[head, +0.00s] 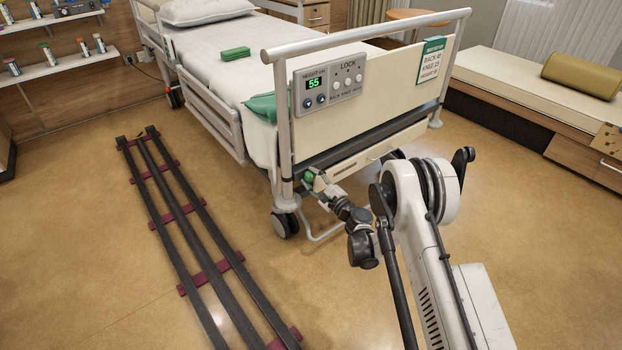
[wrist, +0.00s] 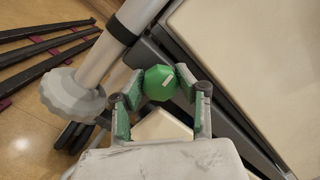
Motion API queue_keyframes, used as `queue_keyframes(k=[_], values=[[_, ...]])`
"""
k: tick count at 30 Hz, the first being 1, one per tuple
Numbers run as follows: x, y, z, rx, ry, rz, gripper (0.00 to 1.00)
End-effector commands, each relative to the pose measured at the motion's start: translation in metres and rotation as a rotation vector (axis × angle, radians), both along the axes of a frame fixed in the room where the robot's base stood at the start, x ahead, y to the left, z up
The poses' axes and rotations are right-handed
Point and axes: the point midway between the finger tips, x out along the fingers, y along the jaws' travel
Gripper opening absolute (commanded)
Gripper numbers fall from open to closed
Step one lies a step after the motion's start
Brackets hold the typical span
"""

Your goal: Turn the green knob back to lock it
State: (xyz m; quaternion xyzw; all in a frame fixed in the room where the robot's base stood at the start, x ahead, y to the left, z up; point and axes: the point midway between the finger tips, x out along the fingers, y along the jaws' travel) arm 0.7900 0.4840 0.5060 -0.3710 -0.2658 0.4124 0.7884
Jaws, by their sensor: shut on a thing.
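The green knob (head: 309,176) is at the lower left corner of the bed's foot end, just right of the bed's leg post. In the wrist view the green knob (wrist: 160,83) is a faceted green piece with a small pale mark on its face. My gripper (wrist: 159,90) has its two green-padded fingers on either side of the knob, closed on it. In the head view my gripper (head: 314,180) reaches the knob from the right, and its fingers partly hide it. The knob's exact lock position cannot be told from these views.
The bed's control panel (head: 328,86) reads 55 and has a LOCK label. A green-and-white sign (head: 431,60) hangs on the footboard. A caster (head: 285,223) stands below the knob. Dark floor rails (head: 190,235) run at left; open floor lies between them and the bed.

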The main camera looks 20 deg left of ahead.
Motion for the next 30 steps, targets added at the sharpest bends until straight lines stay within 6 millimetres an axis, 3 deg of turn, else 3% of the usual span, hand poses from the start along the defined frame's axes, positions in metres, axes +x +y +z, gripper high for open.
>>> queue_keyframes(k=[10,26,27,30], values=[[0.0003,0.0001,0.0004,0.077,0.121,-0.001,0.05],[0.0001,0.0001,0.0005,0.091,0.142,0.0,0.05],[0.0001,0.0001,0.0005,0.091,0.142,0.0,0.33],[0.0001,0.0001,0.0005,0.091,0.142,0.0,0.46]])
